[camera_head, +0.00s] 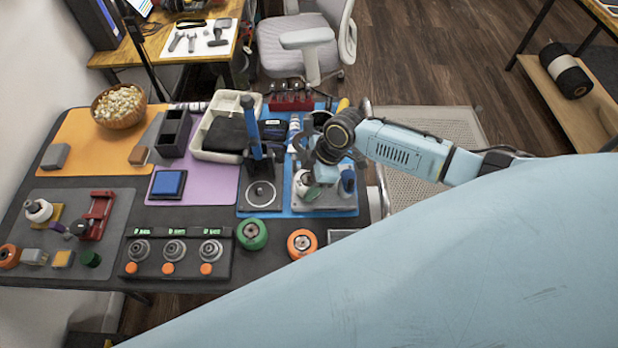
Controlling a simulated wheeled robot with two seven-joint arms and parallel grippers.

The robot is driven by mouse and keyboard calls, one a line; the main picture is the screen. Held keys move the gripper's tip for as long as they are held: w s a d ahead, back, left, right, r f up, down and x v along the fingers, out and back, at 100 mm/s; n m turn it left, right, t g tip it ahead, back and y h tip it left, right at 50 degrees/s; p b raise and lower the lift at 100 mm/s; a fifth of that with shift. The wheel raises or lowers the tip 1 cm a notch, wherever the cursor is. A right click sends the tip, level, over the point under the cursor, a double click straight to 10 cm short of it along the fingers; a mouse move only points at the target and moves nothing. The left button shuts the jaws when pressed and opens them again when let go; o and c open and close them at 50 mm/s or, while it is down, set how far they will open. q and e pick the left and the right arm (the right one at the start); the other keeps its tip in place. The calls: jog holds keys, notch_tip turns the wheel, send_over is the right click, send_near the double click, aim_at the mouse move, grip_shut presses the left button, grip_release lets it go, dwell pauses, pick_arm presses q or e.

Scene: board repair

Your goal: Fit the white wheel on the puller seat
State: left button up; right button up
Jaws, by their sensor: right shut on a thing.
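A white round part (303,187), which looks like the white wheel, is at the jaws of my right gripper (322,174). The gripper points down and is shut, its fingers partly hidden by the wrist. The part is low over a grey plate (325,200) on the blue mat; I cannot tell whether it touches the plate. My left gripper is not in view.
Another white round part (39,210) lies on the grey mat at left, near a red clamp (97,215). Green (252,234) and orange (302,243) wheels sit at the front edge, beside a dark panel with dials (175,252). A white tray (222,128) stands behind.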

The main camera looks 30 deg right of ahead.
jog(key=shift+w+d+f, duration=0.15)
jog(key=shift+d+f, duration=0.1)
dwell(0.7)
jog(key=o, duration=1.2)
jog(key=shift+c, duration=0.9)
jog(key=shift+o, duration=0.3)
jog(key=shift+r, duration=0.1)
jog(key=shift+o, duration=0.3)
jog(key=shift+w+d+r+p, duration=0.1)
jog(key=shift+w+r+p, duration=0.1)
jog(key=shift+r+p, duration=0.95)
jog(key=shift+c, duration=0.4)
jog(key=shift+o, duration=1.2)
jog(key=shift+r+p, duration=2.35)
jog(key=shift+r, duration=0.15)
